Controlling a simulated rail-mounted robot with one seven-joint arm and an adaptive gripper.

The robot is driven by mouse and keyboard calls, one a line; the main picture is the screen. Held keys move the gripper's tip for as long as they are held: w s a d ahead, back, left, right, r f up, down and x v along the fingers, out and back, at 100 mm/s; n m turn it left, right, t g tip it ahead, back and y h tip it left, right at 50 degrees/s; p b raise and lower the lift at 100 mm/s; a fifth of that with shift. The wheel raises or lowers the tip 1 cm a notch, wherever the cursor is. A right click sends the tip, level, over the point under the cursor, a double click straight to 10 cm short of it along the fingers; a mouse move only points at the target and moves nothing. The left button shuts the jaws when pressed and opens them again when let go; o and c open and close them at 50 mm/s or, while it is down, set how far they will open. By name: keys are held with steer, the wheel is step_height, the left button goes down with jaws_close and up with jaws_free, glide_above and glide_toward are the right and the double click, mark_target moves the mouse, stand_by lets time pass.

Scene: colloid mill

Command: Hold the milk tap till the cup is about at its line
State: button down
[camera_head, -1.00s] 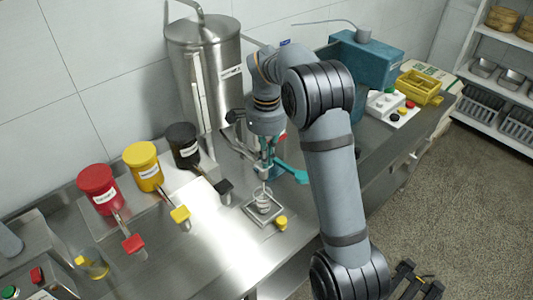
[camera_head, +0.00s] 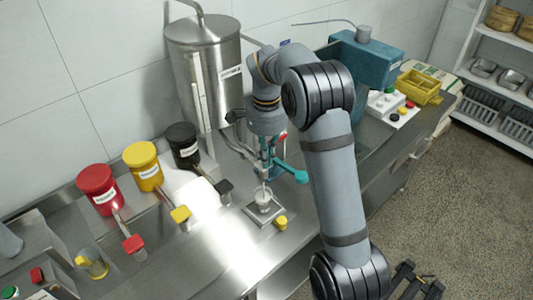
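A steel tank (camera_head: 205,75) with a white label, its writing too small to read, stands against the wall. A small pale cup (camera_head: 263,197) stands on a square metal plate (camera_head: 253,211) on the steel counter. My gripper (camera_head: 266,160) points down above the cup, close to a teal lever (camera_head: 291,172). Its fingers are small and overlap teal parts, so I cannot tell whether they touch the lever or are shut. My arm hides part of the tap area. The line on the cup and its fill level are too small to read.
Red (camera_head: 97,188), yellow (camera_head: 144,165) and black (camera_head: 183,144) canisters stand to the left, with matching coloured handles in front. A small yellow knob (camera_head: 281,222) is right of the plate. A teal machine (camera_head: 365,58) and button box (camera_head: 392,107) stand at the right.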

steer(key=shift+s, duration=0.1)
step_height(320, 180, up, 14)
steer(key=p, duration=0.4)
stand_by(0.4)
steer(key=shift+r, duration=0.15)
stand_by(0.8)
